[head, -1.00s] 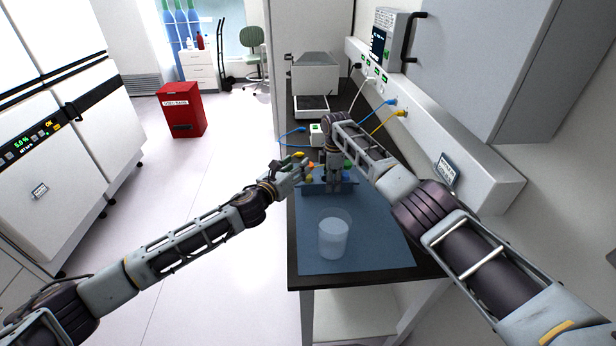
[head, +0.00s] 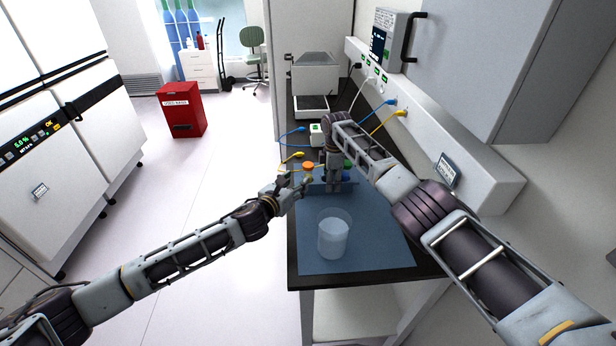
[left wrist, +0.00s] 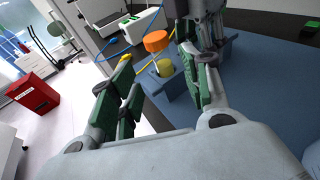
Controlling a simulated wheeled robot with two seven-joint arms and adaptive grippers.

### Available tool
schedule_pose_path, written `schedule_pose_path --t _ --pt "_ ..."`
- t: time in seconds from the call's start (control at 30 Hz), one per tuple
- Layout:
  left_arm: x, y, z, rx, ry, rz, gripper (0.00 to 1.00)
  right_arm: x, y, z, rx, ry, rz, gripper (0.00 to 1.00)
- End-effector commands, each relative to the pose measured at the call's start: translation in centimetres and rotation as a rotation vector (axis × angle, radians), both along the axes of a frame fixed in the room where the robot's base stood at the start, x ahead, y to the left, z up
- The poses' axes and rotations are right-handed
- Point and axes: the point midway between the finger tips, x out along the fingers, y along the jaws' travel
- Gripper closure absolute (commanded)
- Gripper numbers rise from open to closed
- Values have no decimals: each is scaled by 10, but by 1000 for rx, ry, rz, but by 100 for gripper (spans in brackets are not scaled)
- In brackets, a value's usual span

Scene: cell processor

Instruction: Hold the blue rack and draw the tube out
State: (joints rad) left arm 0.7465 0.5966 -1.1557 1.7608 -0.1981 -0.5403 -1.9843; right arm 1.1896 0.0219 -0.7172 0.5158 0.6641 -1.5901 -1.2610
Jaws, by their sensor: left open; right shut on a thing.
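The blue rack (head: 317,188) stands at the far part of the blue mat, partly hidden by my right gripper (head: 334,184), which is shut on it. My left gripper (head: 297,183) is open and empty, just left of and nearer than the rack.
A clear beaker (head: 334,236) stands on the blue mat (head: 375,250) in front of the rack. A device (head: 315,80) stands at the back of the dark bench. Blue and yellow cables (head: 383,120) run from the wall panel. Open floor lies left of the bench.

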Motion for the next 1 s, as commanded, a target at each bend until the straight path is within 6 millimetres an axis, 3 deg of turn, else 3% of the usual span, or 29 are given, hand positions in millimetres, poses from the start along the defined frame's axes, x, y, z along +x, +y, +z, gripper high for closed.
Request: schedule_pose_path --t 1.0 --pt "63 -36 -15 -1 0 1 53 0 0 0 0 -1 0 100"
